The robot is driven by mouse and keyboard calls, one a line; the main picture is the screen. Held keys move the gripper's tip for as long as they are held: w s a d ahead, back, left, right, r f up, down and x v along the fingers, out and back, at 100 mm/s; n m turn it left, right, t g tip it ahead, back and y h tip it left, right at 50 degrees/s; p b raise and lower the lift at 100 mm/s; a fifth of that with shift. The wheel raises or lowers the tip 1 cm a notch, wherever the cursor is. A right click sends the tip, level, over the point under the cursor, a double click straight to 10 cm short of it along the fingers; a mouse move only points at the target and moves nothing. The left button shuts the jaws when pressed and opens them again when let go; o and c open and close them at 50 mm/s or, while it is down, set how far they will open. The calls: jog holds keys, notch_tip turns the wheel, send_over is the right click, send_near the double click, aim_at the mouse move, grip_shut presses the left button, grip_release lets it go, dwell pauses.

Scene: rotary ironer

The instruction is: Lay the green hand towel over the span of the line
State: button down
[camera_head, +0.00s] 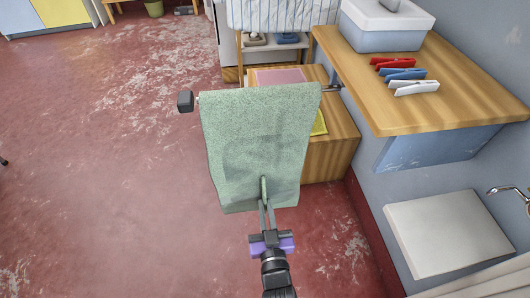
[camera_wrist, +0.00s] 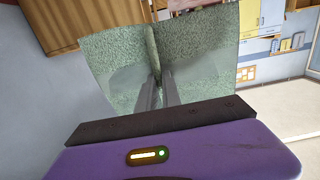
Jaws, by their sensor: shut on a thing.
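The green hand towel (camera_head: 255,125) hangs in the middle of the head view. Its upper edge lies over the line, whose dark end block (camera_head: 185,101) sticks out to the left and whose other end (camera_head: 332,89) shows at the right near the wooden shelf. The towel hides the span between. My gripper (camera_head: 264,190) is shut on the towel at its lower middle part, on the near side. In the wrist view the towel (camera_wrist: 205,50) fills the space ahead of the fingers (camera_wrist: 160,82), with a fold pinched between them.
A wooden shelf (camera_head: 420,107) on the right holds red, blue and white clips (camera_head: 403,75) and a lidded box (camera_head: 386,35). A wooden cabinet (camera_head: 335,155) stands behind the towel, with a yellow cloth (camera_head: 319,124). A white sink cover (camera_head: 447,233) is at lower right. The red floor at left is clear.

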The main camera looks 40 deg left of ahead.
notch_tip(320, 180, up, 44)
jog(key=p, duration=4.2)
jog(key=shift+r+p, duration=0.2)
jog(key=shift+p, duration=0.15)
jog(key=p+v, duration=0.5)
jog(key=v, duration=0.3)
jog(key=shift+f+p, duration=0.25)
jog(key=shift+p, duration=0.1)
